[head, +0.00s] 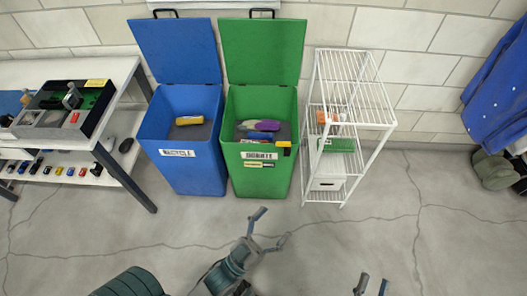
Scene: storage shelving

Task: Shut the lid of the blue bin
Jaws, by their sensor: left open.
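The blue bin (188,168) stands against the wall and has a white label on its front. Its blue lid (175,50) is raised and leans back toward the wall, with a black handle (166,12) at its top edge. A yellow item (190,120) lies inside the bin. My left gripper (275,224) is open and empty above the floor, in front of the bins and apart from them. My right gripper (372,286) is at the bottom edge, with only its fingertips in view; they are apart with nothing seen between them.
A green bin (260,183) with its lid (262,50) raised stands right beside the blue one. A white wire shelf (352,103) is to its right. A table (126,72) with a tray and toy cars stands at left. The floor (330,240) in front is clear.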

